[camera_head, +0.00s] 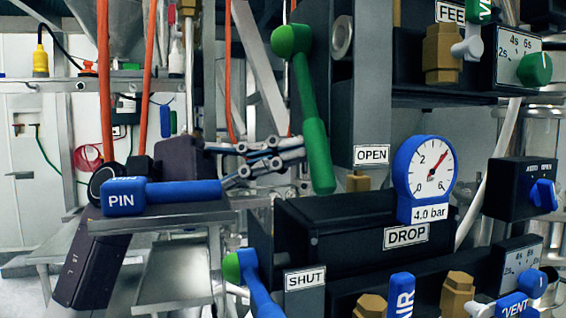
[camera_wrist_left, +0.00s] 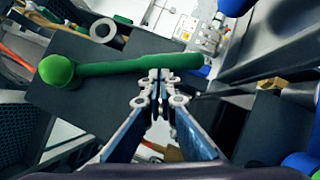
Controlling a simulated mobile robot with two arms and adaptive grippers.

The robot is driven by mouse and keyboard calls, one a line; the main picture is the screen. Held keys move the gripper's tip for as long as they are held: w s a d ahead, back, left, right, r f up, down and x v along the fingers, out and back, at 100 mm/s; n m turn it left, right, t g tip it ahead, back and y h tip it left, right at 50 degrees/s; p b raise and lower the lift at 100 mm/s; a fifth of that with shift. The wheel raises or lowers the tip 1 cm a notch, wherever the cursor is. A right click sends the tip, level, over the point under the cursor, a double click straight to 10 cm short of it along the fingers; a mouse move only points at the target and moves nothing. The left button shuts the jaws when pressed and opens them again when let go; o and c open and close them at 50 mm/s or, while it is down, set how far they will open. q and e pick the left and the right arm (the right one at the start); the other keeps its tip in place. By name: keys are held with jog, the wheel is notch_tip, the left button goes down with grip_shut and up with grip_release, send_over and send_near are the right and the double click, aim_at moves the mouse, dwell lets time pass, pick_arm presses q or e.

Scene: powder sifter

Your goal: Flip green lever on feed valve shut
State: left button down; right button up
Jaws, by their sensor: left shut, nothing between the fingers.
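The long green lever (camera_head: 307,95) hangs steeply in the middle of the head view. Its round knob is at the top and its thick grip end is at the bottom, beside the OPEN sign (camera_head: 371,155). In the left wrist view the green lever (camera_wrist_left: 125,66) lies across the picture, knob at left. My left gripper (camera_head: 300,148) is shut and empty, just left of the grip end. In the wrist view the closed fingertips (camera_wrist_left: 159,75) are at the lever's near edge; I cannot tell whether they touch. My right gripper is not in view.
A SHUT sign (camera_head: 304,280) is below, beside a blue lever (camera_head: 262,296). A pressure gauge (camera_head: 428,172) and dark valve boxes fill the right. A FEED label (camera_head: 450,12) is partly cut off.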

pick_arm(q)
jog(key=shift+s+d, duration=0.1)
jog(key=shift+s, duration=0.2)
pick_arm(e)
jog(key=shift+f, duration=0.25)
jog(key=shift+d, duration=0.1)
pick_arm(q)
jog(key=v, duration=1.2)
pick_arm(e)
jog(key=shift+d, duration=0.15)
pick_arm(q)
jog(key=shift+w, duration=0.1)
